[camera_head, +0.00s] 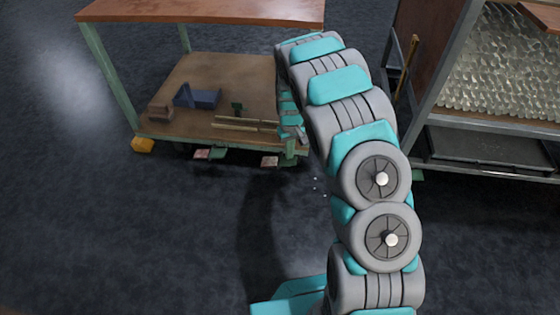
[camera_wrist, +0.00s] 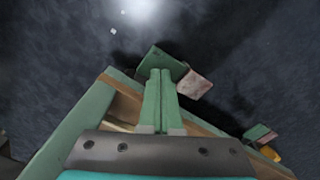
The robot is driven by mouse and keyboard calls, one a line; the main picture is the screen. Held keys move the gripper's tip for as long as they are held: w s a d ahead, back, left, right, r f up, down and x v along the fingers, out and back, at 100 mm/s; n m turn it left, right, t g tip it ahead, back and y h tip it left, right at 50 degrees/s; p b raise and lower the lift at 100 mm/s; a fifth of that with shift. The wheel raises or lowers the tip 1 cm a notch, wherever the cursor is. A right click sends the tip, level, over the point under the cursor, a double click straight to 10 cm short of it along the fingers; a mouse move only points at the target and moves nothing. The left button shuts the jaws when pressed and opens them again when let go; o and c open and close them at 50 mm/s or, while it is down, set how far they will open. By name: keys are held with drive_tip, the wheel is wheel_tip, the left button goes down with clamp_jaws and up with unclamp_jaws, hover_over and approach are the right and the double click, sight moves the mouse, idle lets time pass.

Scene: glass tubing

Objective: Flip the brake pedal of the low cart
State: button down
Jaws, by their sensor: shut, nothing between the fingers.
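The low cart (camera_head: 165,127) has a wooden lower shelf and green legs. Under its front edge sit two pedals, each with a green plate and a pinkish plate. The right pedal (camera_head: 270,161) is near the front right leg; the left pedal (camera_head: 202,154) is farther left. In the wrist view the near pedal shows a green plate (camera_wrist: 174,62) and a pinkish plate (camera_wrist: 194,84). My gripper (camera_wrist: 158,72) is shut and empty, its fingertips overlapping the green plate; I cannot tell if they touch. The other pedal shows at right (camera_wrist: 260,133). In the head view my arm hides most of my gripper.
A yellow block-like part (camera_head: 143,146) is at the cart's left front corner. A rack of glass tubing (camera_head: 500,65) stands at right. The front floor is clear.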

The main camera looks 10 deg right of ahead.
drive_tip(key=shift+f, duration=1.3)
idle(0.7)
drive_tip(key=shift+r, duration=0.15)
drive_tip(key=shift+r+p, duration=0.9)
drive_tip(key=shift+r, duration=2.45)
wheel_tip(320, 180, up, 11)
drive_tip(key=p, duration=0.2)
hover_over(289, 161)
drive_tip(key=s+d, duration=0.2)
drive_tip(key=s, duration=0.3)
drive_tip(key=s+r+m+p, duration=0.2)
drive_tip(key=s+r+p, duration=0.2)
drive_tip(key=s+r, duration=0.85)
drive_tip(key=s+r+p, duration=0.1)
drive_tip(key=s+r, duration=0.3)
drive_tip(key=s, duration=0.4)
drive_tip(key=s+a+r+g+p, duration=0.1)
drive_tip(key=s+r, duration=0.3)
drive_tip(key=s, duration=0.5)
drive_tip(key=s+r+p, duration=0.3)
drive_tip(key=s+r, duration=0.1)
drive_tip(key=s, duration=0.4)
drive_tip(key=shift+s+a+g, duration=0.4)
drive_tip(key=shift+r, duration=0.1)
